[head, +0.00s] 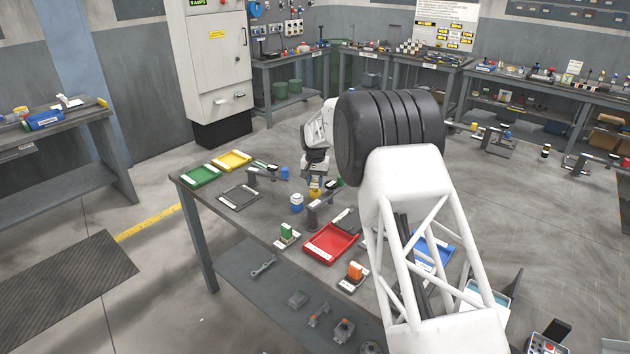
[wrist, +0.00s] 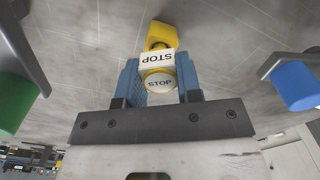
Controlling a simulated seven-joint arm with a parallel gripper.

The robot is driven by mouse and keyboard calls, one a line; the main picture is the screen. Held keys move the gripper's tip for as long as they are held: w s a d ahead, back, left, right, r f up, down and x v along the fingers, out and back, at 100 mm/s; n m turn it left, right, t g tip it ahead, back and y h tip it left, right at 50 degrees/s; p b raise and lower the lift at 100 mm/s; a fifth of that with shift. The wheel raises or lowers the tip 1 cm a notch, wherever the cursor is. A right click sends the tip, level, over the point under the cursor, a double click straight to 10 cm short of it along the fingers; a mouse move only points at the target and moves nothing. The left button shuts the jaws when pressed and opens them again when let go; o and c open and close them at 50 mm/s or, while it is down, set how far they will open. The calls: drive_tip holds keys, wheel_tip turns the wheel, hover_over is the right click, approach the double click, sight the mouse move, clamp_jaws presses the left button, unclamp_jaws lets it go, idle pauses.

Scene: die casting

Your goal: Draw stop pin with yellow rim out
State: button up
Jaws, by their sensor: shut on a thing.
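A white STOP label (wrist: 157,60) and a yellow part (wrist: 160,35) lie just beyond the pin. In the head view my gripper (head: 315,182) points down over the table, with a small yellow piece (head: 314,193) at its tip. The pin's shaft is hidden, so I cannot tell how far it sits in its holder.
A blue-ended pin (wrist: 296,84) and a green-ended pin (wrist: 14,103) stick out on either side in the wrist view. The table (head: 262,216) carries green (head: 201,176), yellow (head: 233,160), red (head: 331,243) and blue (head: 433,250) trays.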

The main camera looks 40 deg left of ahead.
sight(315, 180)
drive_tip(key=shift+f, duration=0.75)
drive_tip(key=o, duration=1.1)
drive_tip(key=shift+r, duration=3.9)
